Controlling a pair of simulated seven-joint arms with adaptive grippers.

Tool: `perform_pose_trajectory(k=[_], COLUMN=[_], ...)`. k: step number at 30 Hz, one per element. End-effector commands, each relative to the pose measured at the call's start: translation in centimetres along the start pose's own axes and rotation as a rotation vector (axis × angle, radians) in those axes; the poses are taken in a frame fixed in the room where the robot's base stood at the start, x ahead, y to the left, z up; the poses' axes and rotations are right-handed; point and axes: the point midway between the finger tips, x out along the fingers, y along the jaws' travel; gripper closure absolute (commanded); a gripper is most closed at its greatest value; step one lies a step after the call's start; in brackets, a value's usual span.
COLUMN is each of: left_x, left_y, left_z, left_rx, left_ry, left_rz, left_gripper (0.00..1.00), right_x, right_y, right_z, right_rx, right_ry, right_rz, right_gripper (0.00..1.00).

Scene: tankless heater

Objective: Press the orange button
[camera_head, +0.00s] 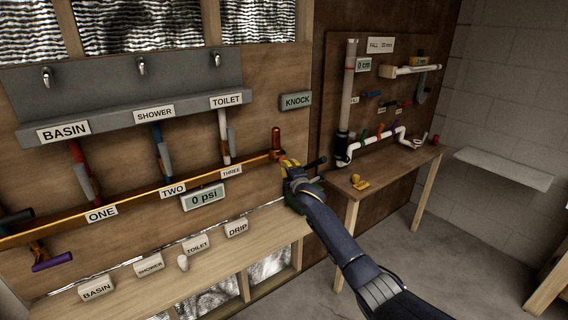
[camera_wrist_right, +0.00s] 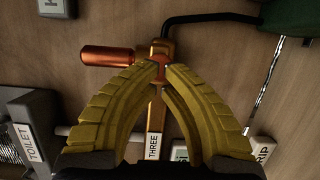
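A small orange-red part (camera_wrist_right: 161,70) shows at the narrow gap between my right fingertips in the right wrist view. It sits on an orange fitting (camera_wrist_right: 160,48) at the end of the copper pipe; I cannot tell for sure that it is the orange button. My right gripper (camera_wrist_right: 161,68) has yellow ribbed fingers whose tips are drawn close together. Contact with the orange-red part is unclear. In the head view my right gripper (camera_head: 287,166) is at the right end of the pipe and hides part of the fitting.
A copper-red cylinder (camera_head: 276,138) stands up from the pipe end, with a black lever (camera_head: 316,162) close by. The pipe (camera_head: 140,194) runs left, below coloured tubes. A wooden ledge (camera_head: 215,258) lies below. A side table (camera_head: 385,172) with pipes stands right.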

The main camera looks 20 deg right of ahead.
Motion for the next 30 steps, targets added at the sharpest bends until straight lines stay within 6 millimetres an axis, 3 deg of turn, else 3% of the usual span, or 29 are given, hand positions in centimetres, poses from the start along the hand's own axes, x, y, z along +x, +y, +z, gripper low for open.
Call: perform_pose_trajectory(k=[30], left_x=[0.0], left_y=[0.0], left_z=[0.0], left_rx=[0.000], left_ry=[0.000], left_rz=[0.000], left_gripper=[0.52], right_x=[2.3], right_y=[0.0], right_z=[-0.7], right_rx=[0.001], right_ry=[-0.001], right_rz=[0.000], right_gripper=[1.00])
